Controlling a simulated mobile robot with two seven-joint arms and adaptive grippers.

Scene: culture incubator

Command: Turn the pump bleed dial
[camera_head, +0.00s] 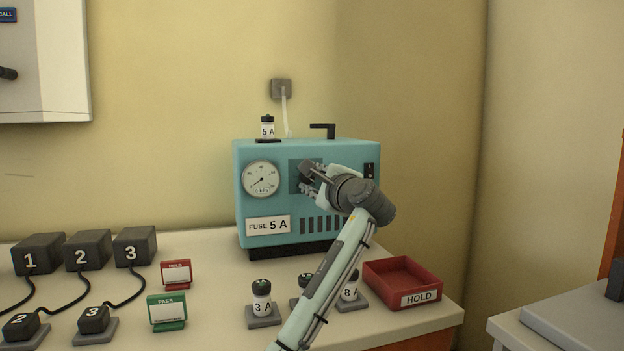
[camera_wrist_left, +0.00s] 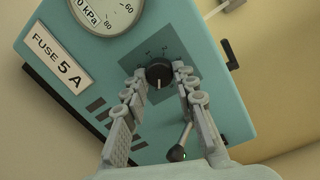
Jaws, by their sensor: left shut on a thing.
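The teal pump box (camera_head: 350,158) stands at the back of the bench, with a round gauge (camera_head: 261,179) on its front. In the left wrist view the black bleed dial (camera_wrist_left: 158,76) sits on a darker square panel, its pale pointer mark toward the bottom of the picture. My left gripper (camera_head: 305,174) is at this panel. Its two fingers (camera_wrist_left: 160,73) are shut on the dial, one on each side. My right gripper is in neither view.
A lever (camera_wrist_left: 181,143) sticks out below the dial, between my fingers in the wrist view. Small fuse holders (camera_head: 262,299) stand in front of the pump, partly behind my arm. A red HOLD tray (camera_head: 377,268) is at right; numbered black blocks (camera_head: 135,246) are at left.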

